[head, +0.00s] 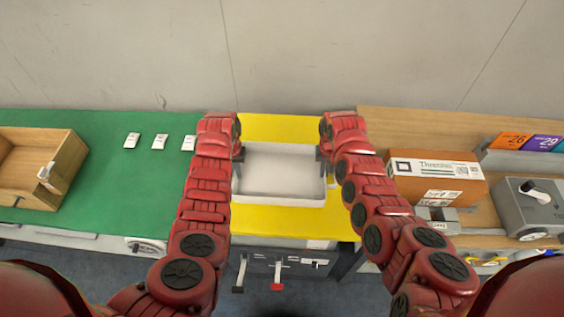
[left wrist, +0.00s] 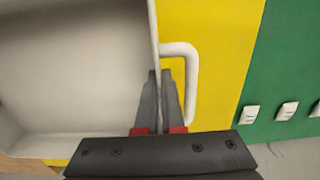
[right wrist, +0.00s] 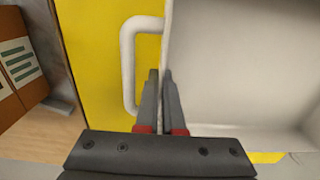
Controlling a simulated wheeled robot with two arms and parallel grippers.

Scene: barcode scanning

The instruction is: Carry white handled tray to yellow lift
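The white handled tray (head: 280,182) is over the yellow lift (head: 282,127), between my two arms. It looks empty. I cannot tell whether it rests on the lift top or hangs just above it. In the left wrist view, my left gripper (left wrist: 162,76) has its fingers closed on the tray's side wall, beside a white handle (left wrist: 192,85). In the right wrist view, my right gripper (right wrist: 161,76) has its fingers closed on the opposite side wall, beside the other handle (right wrist: 127,65). In the head view the fingertips (head: 238,155) (head: 322,155) are partly covered by my arms.
A green table (head: 110,175) on the left holds a wooden box (head: 65,175) and small white cards (head: 159,142). A wooden table (head: 395,125) on the right holds an orange-brown carton (head: 440,180) and a grey device (head: 530,205). A wall stands behind.

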